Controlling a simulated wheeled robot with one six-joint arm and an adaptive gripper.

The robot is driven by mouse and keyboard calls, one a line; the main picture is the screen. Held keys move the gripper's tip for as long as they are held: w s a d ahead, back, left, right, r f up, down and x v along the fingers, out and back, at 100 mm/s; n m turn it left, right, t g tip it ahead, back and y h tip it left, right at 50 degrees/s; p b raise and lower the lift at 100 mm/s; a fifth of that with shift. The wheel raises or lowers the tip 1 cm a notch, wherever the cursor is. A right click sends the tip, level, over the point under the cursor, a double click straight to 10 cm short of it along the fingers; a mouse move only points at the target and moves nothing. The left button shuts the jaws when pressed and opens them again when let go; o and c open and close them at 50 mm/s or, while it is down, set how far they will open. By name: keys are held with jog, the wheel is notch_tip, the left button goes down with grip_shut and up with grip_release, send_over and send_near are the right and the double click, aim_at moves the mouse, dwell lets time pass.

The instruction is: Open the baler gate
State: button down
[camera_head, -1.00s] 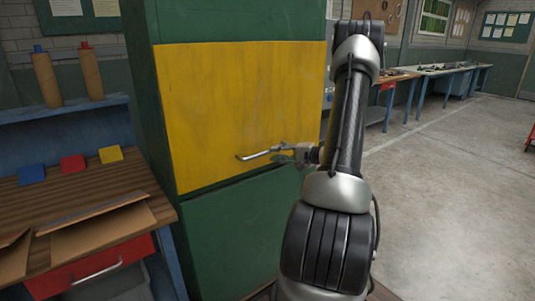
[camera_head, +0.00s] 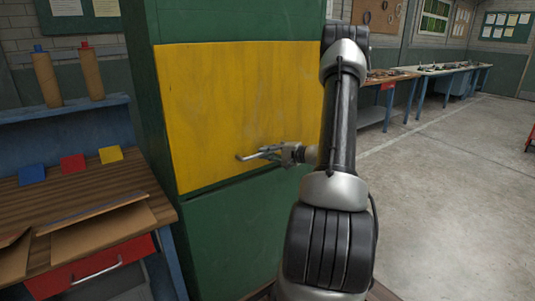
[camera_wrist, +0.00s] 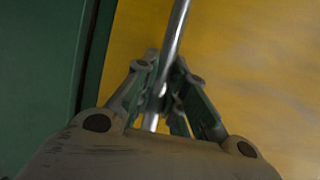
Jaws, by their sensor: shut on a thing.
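The baler's yellow gate (camera_head: 235,100) is a large flat panel set in the green baler body (camera_head: 240,240). It looks closed, flush with the body. A silver bar handle (camera_head: 247,157) runs across its lower part. My gripper (camera_head: 272,152) is at the right part of the handle, shut on it. In the wrist view the handle (camera_wrist: 175,35) passes between the fingers (camera_wrist: 165,95), with the yellow gate (camera_wrist: 230,50) behind it. The part of the handle between the fingers is partly hidden.
A wooden workbench (camera_head: 85,178) with cardboard sheets and red, blue and yellow blocks stands at the left, close to the baler. A red drawer (camera_head: 90,272) is under it. Open concrete floor (camera_head: 450,190) lies at the right. Long benches (camera_head: 440,70) line the far wall.

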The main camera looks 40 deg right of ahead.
jog(key=shift+r, duration=0.1)
notch_tip(320, 180, up, 41)
jog(key=shift+r, duration=0.1)
jog(key=c, duration=1.7)
grip_release()
jog(key=shift+s, duration=0.1)
jog(key=v, duration=1.2)
